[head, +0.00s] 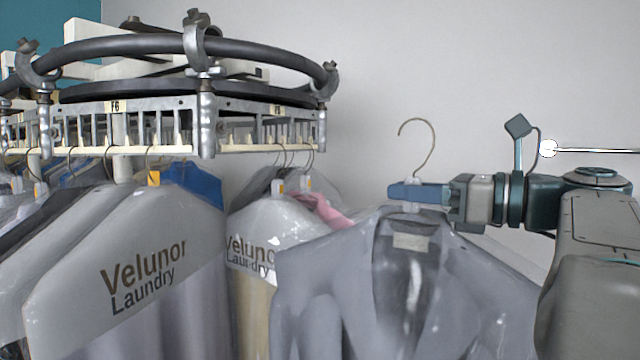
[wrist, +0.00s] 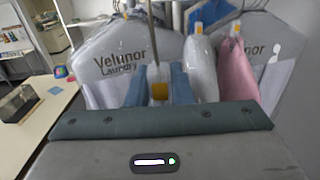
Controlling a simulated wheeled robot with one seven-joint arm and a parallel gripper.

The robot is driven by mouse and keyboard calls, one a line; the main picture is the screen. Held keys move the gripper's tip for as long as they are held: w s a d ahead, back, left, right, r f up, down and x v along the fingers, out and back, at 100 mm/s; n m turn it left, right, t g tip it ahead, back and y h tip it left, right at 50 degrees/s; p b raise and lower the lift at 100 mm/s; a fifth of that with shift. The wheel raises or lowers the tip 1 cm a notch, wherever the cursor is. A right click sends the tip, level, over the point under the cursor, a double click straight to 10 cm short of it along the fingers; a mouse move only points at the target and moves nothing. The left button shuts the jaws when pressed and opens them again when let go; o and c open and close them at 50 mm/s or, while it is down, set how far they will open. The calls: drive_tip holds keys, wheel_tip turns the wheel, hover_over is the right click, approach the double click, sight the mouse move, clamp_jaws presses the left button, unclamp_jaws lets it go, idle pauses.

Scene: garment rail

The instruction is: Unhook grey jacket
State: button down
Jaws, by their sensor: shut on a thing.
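The grey jacket (head: 410,285) hangs in a clear cover at the centre right of the head view. Its wire hook (head: 432,145) stands free above it, clear of the rail. My gripper (head: 405,193) is shut on the hanger's neck just under the hook, with the jacket hanging below. In the wrist view, the hanger's wire (wrist: 153,45) rises between my blue fingertips (wrist: 158,90), with an orange tag at its base. The jacket itself is hard to make out in the wrist view.
The round garment rail (head: 265,140) with slotted bars stands at the left. Covered garments marked Velunor Laundry (head: 145,265) hang from it, some close to the jacket's left side. A pink garment (wrist: 237,75) hangs among them. A table (wrist: 40,115) with a dark box (wrist: 18,103) shows at left. Wall space above the jacket is clear.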

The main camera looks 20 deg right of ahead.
drive_tip(key=shift+p+v, duration=1.9)
drive_tip(key=shift+v, duration=2.8)
